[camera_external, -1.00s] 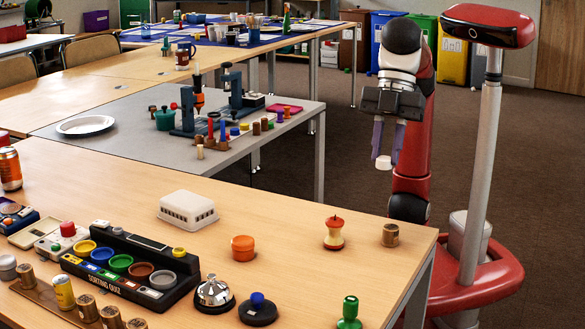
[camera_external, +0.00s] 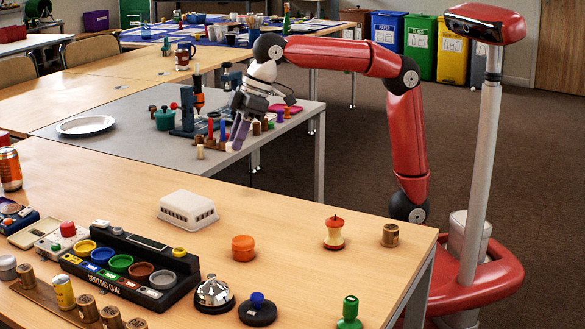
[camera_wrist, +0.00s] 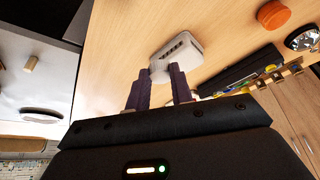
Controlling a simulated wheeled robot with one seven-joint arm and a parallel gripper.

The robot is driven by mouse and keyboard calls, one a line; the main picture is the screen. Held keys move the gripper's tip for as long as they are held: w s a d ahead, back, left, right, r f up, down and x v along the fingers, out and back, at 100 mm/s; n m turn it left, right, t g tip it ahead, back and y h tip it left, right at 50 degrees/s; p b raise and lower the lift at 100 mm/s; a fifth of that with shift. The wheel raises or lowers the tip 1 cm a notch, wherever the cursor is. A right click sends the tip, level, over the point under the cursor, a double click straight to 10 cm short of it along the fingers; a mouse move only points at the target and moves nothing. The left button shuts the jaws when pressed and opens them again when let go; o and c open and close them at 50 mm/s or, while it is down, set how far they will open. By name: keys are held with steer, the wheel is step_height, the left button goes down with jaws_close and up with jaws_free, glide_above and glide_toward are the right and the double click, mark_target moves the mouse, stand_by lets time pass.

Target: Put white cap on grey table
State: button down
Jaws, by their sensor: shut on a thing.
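The white cap (camera_wrist: 159,75) shows between my fingertips in the wrist view, with a white box behind it. My gripper (camera_external: 238,138) is shut on the cap and points downward near the right front part of the grey table (camera_external: 135,138) in the outside view. The gripper's dark purple fingers also show in the wrist view (camera_wrist: 158,88). How high the cap is above the tabletop is hard to tell.
A white plate (camera_external: 86,125) lies at the grey table's left. A dark press (camera_external: 190,118) and several small coloured pegs stand near my gripper. The wooden table in front holds a white vented box (camera_external: 188,208) and a sorting tray (camera_external: 130,268). The grey table's front left is bare.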

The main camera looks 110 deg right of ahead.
steer(key=shift+w+d+f+m, duration=0.1)
steer(key=shift+d+f+m, duration=0.05)
steer(key=shift+d, duration=0.55)
steer(key=shift+w+d+f+m, duration=0.1)
steer(key=shift+d+m, duration=0.05)
steer(key=shift+d, duration=0.55)
steer(key=shift+d, duration=0.1)
